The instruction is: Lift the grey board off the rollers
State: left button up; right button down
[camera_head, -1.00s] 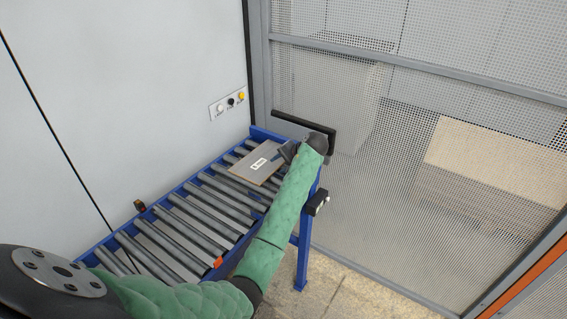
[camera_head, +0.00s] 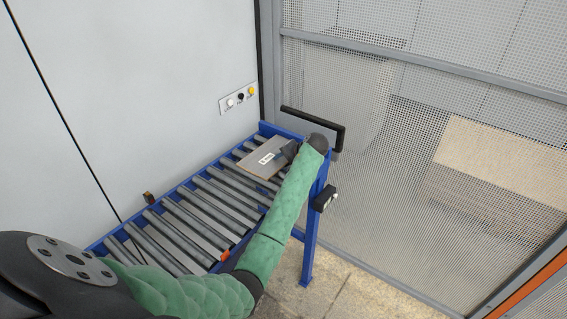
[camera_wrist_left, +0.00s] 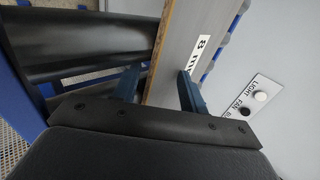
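The grey board (camera_head: 262,160) with a white label lies on the rollers at the far end of the conveyor in the head view. In the left wrist view the board (camera_wrist_left: 182,55) shows its brown edge and labelled grey face. My left gripper (camera_head: 285,153) is at the board's right-hand side. In the wrist view its blue fingers (camera_wrist_left: 159,72) stand apart with the board's edge between them. A gap shows on the left finger's side, and the right finger overlaps the labelled face. Contact on that side cannot be told. My right gripper is not in view.
The blue-framed roller conveyor (camera_head: 185,190) runs along a pale wall. A button panel (camera_head: 238,99) is on the wall. A mesh fence (camera_head: 400,150) stands beyond the conveyor's end and to the right. A dark handle-like bar (camera_head: 315,117) is near my left wrist.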

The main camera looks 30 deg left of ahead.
pick_arm(q)
jog(key=shift+a+r+y, duration=0.2)
jog(key=shift+r+y, duration=0.5)
jog(key=shift+y, duration=0.2)
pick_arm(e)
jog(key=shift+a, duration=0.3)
pick_arm(q)
jog(key=shift+a+r+y, duration=0.2)
jog(key=shift+r+y, duration=0.55)
jog(key=shift+y, duration=0.25)
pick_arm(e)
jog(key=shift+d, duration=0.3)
pick_arm(q)
jog(key=shift+r, duration=0.1)
